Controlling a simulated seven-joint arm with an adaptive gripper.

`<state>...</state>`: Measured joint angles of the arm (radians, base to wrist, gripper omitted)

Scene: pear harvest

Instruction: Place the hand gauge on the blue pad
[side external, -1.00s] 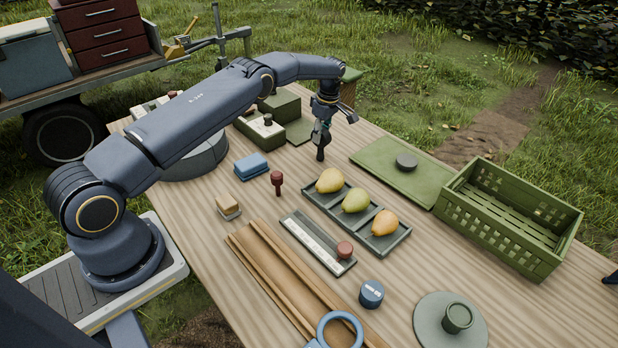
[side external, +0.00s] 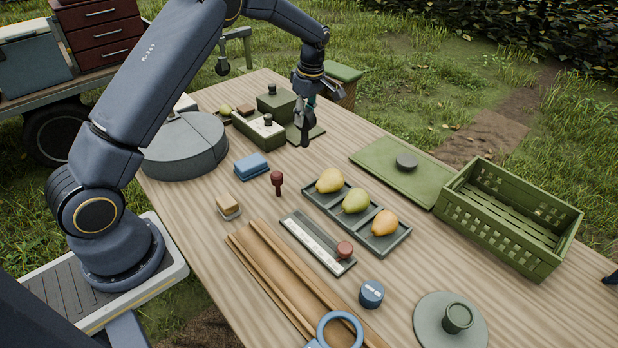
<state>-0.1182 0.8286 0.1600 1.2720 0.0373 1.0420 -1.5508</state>
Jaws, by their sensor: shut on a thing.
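My gripper (side external: 304,122) is at the back of the table, close to the flat dark green plate (side external: 315,131). It points down and is shut on a small dark object (side external: 305,139) whose lower end shows below the fingers. The fingers hide much of it, so I cannot tell for sure that it is the hand gauge, or whether it touches anything below. A blue block-like pad (side external: 250,166) lies on the table to the left and nearer the camera, apart from the gripper, with nothing on it.
Green boxes (side external: 262,137) stand just left of my gripper. A tray of pears (side external: 371,229), a green board with a dark disc (side external: 385,172) and a green crate (side external: 485,230) are to the right. A red-headed tool (side external: 277,180) stands near the blue pad.

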